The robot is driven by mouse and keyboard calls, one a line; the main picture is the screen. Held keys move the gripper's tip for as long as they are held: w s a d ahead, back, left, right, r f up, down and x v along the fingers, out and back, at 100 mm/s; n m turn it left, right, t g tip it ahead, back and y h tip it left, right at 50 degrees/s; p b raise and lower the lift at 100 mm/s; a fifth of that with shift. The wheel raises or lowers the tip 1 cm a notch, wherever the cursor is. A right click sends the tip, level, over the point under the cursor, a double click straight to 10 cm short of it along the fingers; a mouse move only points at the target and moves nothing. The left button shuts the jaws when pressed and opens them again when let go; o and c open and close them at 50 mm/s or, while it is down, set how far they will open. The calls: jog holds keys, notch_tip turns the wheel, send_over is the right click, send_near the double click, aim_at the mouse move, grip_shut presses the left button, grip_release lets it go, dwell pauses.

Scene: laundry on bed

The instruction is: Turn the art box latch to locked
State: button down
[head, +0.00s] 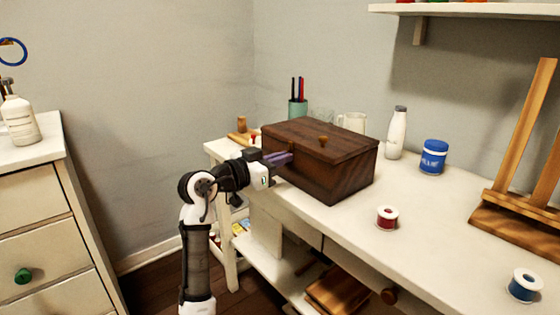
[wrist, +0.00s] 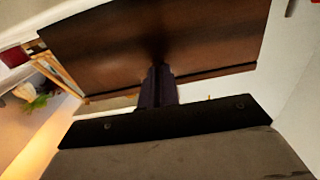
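The art box (head: 335,174) is a dark brown wooden box with a closed lid, standing on the white desk. A small orange-brown knob (head: 323,139) shows at its lid. My gripper (head: 290,157) is at the left part of the box's front face, its dark fingers pointing at the wood. In the wrist view the fingers (wrist: 157,72) are close together and reach up to the brown box face (wrist: 205,40). I cannot make out the latch clearly, nor whether anything is between the fingertips.
A wooden easel (head: 522,150) is at right.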

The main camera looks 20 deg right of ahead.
jog(key=c, duration=1.6)
grip_release()
jog(key=shift+c, duration=0.2)
jog(key=v, duration=1.3)
jog(key=shift+s+a+p, duration=0.2)
jog(key=shift+a+p, duration=0.15)
jog(key=shift+p, duration=0.1)
